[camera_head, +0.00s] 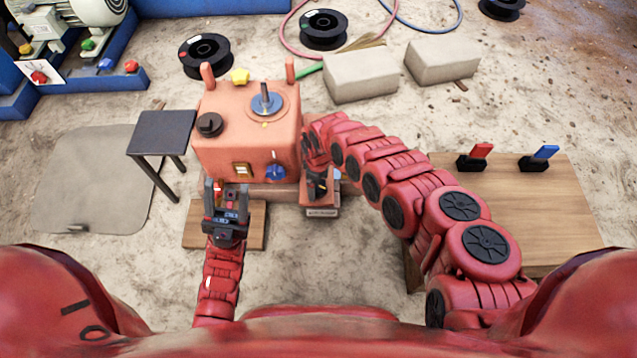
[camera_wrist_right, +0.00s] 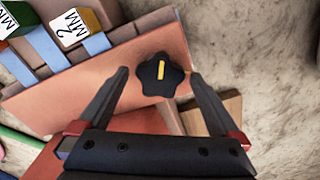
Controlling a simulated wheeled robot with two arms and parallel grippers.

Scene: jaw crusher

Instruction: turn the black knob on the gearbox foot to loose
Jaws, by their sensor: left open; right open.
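The gearbox (camera_head: 235,145) is a salmon-coloured box in the middle of the head view. In the right wrist view, a black lobed knob (camera_wrist_right: 150,86) with an upright yellow mark sits on a salmon-coloured surface (camera_wrist_right: 90,98). My right gripper (camera_wrist_right: 160,75) is open, with one finger on either side of this knob and gaps showing. Contact cannot be told. In the head view, my right gripper (camera_head: 318,188) is at the gearbox's lower right side; I cannot make out the knob there. My left gripper (camera_head: 228,190) is open in front of the gearbox's lower left.
On the gearbox are another black knob (camera_head: 209,124), a blue knob (camera_head: 275,171) and a lever (camera_head: 265,98). A small dark stool (camera_head: 160,132) stands left. A wooden table (camera_head: 530,205) with red and blue handles is right.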

